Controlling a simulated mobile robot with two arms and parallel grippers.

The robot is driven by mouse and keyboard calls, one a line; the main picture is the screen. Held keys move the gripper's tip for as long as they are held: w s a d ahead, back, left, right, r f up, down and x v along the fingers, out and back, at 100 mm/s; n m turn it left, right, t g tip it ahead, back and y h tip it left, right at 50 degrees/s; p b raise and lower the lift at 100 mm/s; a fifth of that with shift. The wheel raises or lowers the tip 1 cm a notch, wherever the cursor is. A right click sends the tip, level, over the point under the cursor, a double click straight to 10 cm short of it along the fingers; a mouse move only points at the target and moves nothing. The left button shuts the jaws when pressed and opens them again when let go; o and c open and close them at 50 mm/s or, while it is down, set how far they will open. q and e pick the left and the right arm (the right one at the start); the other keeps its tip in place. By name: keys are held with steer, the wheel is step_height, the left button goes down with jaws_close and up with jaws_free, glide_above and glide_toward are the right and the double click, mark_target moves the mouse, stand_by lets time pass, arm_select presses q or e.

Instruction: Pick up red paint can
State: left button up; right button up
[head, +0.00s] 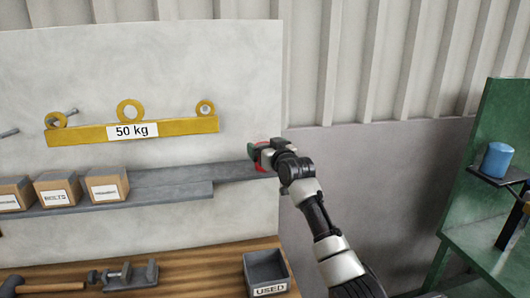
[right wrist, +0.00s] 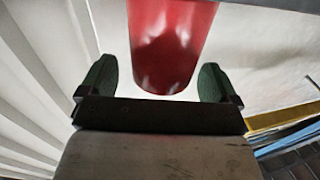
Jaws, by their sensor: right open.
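The red paint can (head: 259,166) stands at the right end of the grey wall shelf in the head view, mostly hidden behind my right gripper (head: 262,157). In the right wrist view the red can (right wrist: 170,40) fills the upper middle. My right gripper (right wrist: 157,82) is open there, with one dark green finger on each side of the can's near end. Gaps show between the fingers and the can. My left gripper is not in view.
The grey shelf (head: 160,186) carries several labelled boxes (head: 107,185) at the left. A yellow 50 kg bar (head: 180,127) hangs above. Below is a wooden bench with a grey USED bin (head: 267,272). A green stand with a blue can (head: 497,160) is at the right.

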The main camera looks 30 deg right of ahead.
steer(key=shift+w+a+f, duration=0.1)
steer(key=shift+w+f, duration=0.05)
steer(key=shift+w, duration=0.65)
steer(key=shift+s, duration=0.1)
steer(key=shift+c, duration=1.4)
steer(key=c, duration=0.9)
steer(key=shift+o, duration=0.2)
